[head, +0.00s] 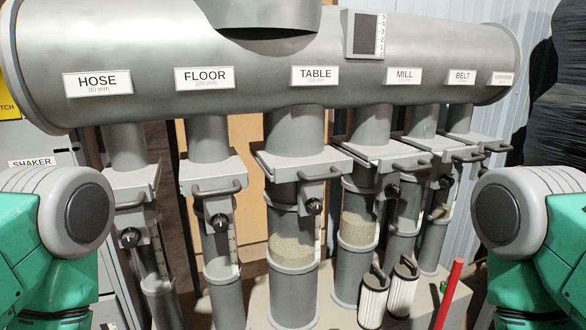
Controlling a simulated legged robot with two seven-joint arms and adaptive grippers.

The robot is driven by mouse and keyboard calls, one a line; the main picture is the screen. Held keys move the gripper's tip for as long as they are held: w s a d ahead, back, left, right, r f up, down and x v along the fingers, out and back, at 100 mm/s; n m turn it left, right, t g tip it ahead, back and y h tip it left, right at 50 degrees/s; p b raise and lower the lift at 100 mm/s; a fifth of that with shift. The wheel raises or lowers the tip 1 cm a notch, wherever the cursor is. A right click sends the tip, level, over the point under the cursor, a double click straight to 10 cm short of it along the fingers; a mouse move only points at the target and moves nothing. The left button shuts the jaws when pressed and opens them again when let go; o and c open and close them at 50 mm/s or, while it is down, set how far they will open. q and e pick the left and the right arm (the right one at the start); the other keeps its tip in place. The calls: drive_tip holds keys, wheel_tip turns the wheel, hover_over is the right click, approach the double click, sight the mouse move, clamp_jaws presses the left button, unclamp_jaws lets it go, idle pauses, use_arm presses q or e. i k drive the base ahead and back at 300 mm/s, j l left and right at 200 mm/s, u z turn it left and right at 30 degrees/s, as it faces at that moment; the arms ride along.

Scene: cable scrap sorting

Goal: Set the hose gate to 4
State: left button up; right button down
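The HOSE label (98,82) is on the big grey horizontal duct, at its left end. Below it a grey pipe drops into the hose gate (125,182), a flat grey housing with a dark bar handle (138,201) at its front right. A black knob (129,238) sits on the housing under the handle. A narrow pale strip (158,250) runs down beside the clear tube below; its marks are too small to read. The gate's setting cannot be told. Both my grippers are out of view; only arm parts show at the lower left and right.
Similar gates stand in a row to the right, under FLOOR (205,77), TABLE (315,75), MILL (403,76) and BELT (461,77) labels. Two pleated filters (373,303) and a red rod (448,295) stand at the lower right. A SHAKER cabinet (60,152) is at left.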

sight(132, 196)
drive_tip(key=j+u, duration=0.65)
